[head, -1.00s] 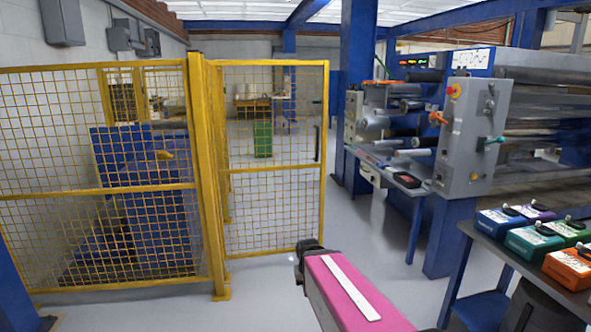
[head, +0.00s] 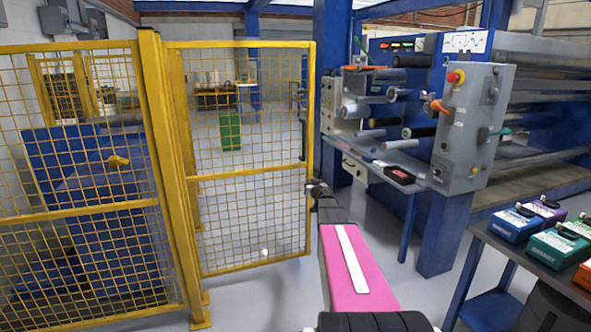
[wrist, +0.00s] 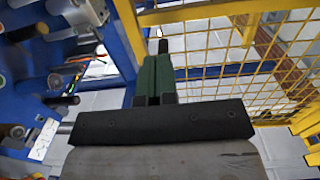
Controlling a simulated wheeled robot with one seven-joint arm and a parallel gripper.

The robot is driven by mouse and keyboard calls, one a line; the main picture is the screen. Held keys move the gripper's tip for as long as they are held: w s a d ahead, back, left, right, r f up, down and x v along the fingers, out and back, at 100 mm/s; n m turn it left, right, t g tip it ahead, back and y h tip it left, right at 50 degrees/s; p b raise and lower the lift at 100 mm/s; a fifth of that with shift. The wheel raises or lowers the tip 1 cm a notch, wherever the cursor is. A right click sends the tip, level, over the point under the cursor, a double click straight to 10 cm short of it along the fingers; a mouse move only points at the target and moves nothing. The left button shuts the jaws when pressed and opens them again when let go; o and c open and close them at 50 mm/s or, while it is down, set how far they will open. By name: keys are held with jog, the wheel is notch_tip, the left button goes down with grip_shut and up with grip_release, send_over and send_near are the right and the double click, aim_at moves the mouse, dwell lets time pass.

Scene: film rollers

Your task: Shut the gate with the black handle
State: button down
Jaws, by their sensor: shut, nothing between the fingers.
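The gate (head: 240,172) is a yellow-framed wire mesh panel beside the post in the head view. It stands at an angle to the fence panel on the left. Its black handle (head: 303,122) is a thin dark upright bar near the free edge. My gripper (head: 317,188) is shut and empty, overlapping the lower part of that free edge in the picture. I cannot tell if it touches. In the wrist view, the green fingers (wrist: 154,78) lie together, with the yellow gate frame (wrist: 220,12) and mesh beyond and to the right.
The yellow fence (head: 75,218) stands at the left, with blue equipment behind it. A blue and grey roller machine (head: 465,125) stands at the right. A table (head: 520,262) with several coloured boxes is at the lower right. Bare floor lies between machine and gate.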

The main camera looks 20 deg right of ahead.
aim_at(298, 170)
jog(key=shift+y, duration=0.3)
jog(key=w, duration=1.5)
jog(key=shift+w+a+r, duration=0.1)
jog(key=shift+a+r, duration=0.15)
jog(key=shift+a, duration=0.05)
jog(key=shift+w, duration=0.1)
